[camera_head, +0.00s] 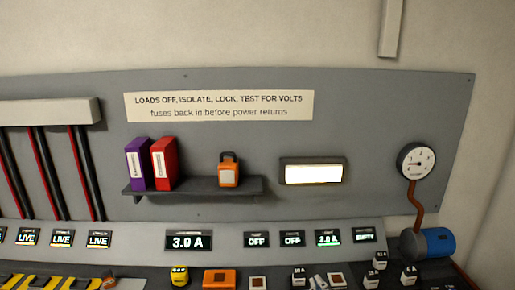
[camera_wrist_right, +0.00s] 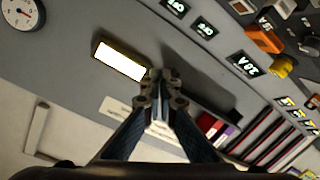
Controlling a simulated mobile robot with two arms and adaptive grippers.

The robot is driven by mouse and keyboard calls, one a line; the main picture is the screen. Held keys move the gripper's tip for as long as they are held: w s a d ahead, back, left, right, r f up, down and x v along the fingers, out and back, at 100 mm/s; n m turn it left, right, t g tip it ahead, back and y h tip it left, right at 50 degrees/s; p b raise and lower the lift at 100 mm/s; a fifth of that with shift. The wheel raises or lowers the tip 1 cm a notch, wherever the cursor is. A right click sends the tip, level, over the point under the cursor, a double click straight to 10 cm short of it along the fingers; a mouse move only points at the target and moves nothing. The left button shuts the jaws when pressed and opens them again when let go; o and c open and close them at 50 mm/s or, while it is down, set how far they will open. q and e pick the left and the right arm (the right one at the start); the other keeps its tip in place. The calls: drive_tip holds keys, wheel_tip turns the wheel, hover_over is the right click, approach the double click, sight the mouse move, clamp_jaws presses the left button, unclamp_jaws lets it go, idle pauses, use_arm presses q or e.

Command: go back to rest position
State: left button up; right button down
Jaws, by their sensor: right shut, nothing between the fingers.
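My right gripper (camera_wrist_right: 160,78) shows in the right wrist view, its two fingers together with nothing between them. It is in free air in front of the grey wall panel (camera_head: 370,120). I cannot make out either gripper in the head view. My left gripper is in neither view.
A shelf (camera_head: 200,191) on the panel holds purple (camera_head: 139,165) and red (camera_head: 164,164) binders and an orange padlock (camera_head: 229,170). A lit window (camera_head: 313,173), a gauge (camera_head: 416,161) and a blue cylinder (camera_head: 436,242) are to the right. Switches and small blocks crowd the console below.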

drive_tip(key=s+d+f+m+g+h, duration=0.1)
drive_tip(key=s+d+f+m+g, duration=0.2)
drive_tip(key=s+f, duration=0.35)
drive_tip(key=s+d+f+m+g+h, duration=0.1)
drive_tip(key=s+d+f+g, duration=0.3)
drive_tip(key=f, duration=0.4)
drive_tip(key=s+f+m+g+y, duration=0.1)
drive_tip(key=s+f+g, duration=0.25)
drive_tip(key=s, duration=0.45)
drive_tip(key=s+f+g, duration=0.3)
drive_tip(key=s+f, duration=0.1)
drive_tip(key=s, duration=0.5)
wheel_tip(320, 180, down, 27)
drive_tip(key=b, duration=0.3)
drive_tip(key=s+d+f+g+b, duration=0.2)
drive_tip(key=s+f, duration=1.6)
drive_tip(key=f, duration=0.1)
drive_tip(key=shift+s+d+f, duration=0.15)
drive_tip(key=shift+d+f, duration=0.15)
drive_tip(key=shift+f, duration=0.1)
